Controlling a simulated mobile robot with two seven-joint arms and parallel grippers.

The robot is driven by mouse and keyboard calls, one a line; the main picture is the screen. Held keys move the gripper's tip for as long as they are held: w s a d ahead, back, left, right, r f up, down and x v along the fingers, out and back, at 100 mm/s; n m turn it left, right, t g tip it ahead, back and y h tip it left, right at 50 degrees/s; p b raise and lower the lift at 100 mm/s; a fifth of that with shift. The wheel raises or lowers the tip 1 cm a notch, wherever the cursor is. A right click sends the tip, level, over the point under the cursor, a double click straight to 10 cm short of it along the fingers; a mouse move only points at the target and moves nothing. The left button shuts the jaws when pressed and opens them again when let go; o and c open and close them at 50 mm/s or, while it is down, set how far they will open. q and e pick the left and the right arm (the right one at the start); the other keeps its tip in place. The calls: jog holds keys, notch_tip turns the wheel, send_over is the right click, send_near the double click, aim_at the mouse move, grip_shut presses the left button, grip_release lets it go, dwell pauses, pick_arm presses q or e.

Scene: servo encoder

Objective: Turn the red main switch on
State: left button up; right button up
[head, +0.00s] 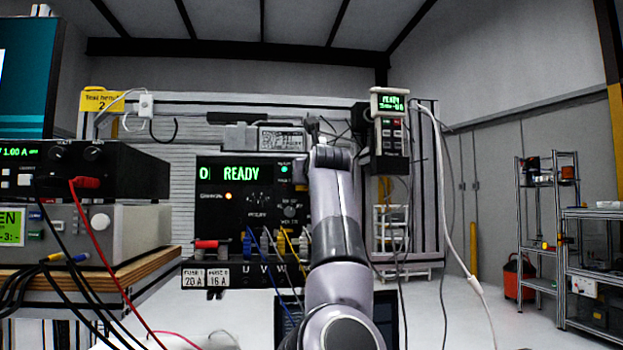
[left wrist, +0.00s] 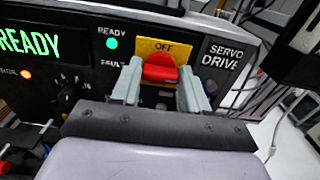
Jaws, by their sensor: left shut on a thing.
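The red main switch (left wrist: 160,69) sits on a yellow plate (left wrist: 178,47) with the word OFF above the knob, on the black servo drive panel. My left gripper (left wrist: 158,80) is shut on the switch, one grey finger on each side of the red knob. Only the front of the knob shows, so its exact turn angle is hard to tell. In the head view my left arm covers the switch. The drive's display (head: 240,173) reads READY, and a green lamp (left wrist: 112,43) beside READY is lit. My right gripper is not in view.
Wires plug into the U, V, W terminals (head: 262,245) below the panel. A handheld pendant (head: 390,130) hangs at the right. Bench instruments (head: 100,172) with red and black leads stand at the left. Shelving (head: 540,225) is far right, with open floor before it.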

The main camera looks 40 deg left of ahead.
pick_arm(q)
jog(key=shift+f, duration=0.15)
jog(key=o, duration=1.1)
jog(key=shift+c, duration=0.2)
jog(key=b+v, duration=0.3)
jog(key=v, duration=0.4)
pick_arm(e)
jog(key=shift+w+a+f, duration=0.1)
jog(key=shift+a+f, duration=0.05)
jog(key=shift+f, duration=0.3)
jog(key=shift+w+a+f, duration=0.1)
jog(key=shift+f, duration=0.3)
pick_arm(q)
jog(key=shift+d, duration=0.1)
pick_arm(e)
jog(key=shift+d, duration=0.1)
